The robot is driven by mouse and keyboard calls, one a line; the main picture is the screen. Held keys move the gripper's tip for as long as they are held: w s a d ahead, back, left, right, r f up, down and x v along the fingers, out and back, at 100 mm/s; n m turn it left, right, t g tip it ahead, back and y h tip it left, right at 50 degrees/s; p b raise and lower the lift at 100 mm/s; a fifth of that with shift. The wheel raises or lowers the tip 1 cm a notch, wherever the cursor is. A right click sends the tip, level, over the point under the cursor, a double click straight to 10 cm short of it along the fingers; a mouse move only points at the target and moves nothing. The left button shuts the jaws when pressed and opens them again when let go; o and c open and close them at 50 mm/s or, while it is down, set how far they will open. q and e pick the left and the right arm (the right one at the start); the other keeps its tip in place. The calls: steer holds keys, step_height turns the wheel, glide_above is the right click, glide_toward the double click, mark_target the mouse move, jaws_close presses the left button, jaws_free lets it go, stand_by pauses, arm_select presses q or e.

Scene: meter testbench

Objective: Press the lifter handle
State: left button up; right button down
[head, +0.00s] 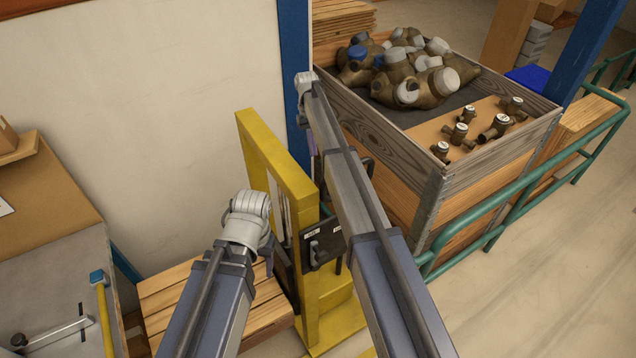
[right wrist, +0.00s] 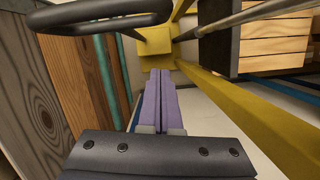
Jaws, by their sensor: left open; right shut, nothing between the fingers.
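The yellow lifter (head: 275,150) stands in the middle of the head view. Its black loop-shaped handle (right wrist: 100,18) crosses the upper left of the right wrist view, beyond my right fingertips in the picture. In the head view the handle (head: 369,165) is partly hidden behind my right arm. My right gripper (right wrist: 162,75) has its purple fingers shut with nothing between them. It is beside the handle, and I see no clear contact. In the head view my right arm mostly covers it. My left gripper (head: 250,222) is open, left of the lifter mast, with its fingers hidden.
A wooden crate (head: 400,135) with brass meters stands right of the lifter, behind a green rail (head: 480,220). A wooden pallet (head: 180,285) lies left of the mast. A grey-topped bench (head: 50,275) is at far left. Open floor lies at lower right.

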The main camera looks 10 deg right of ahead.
steer(key=shift+s+r, duration=0.1)
steer(key=shift+s, duration=0.05)
steer(key=s+d+f+b, duration=0.1)
steer(key=s+f+b, duration=0.5)
steer(key=f+b, duration=0.3)
steer(key=shift+s+f+b, duration=0.15)
steer(key=shift+f+b, duration=0.2)
stand_by(0.4)
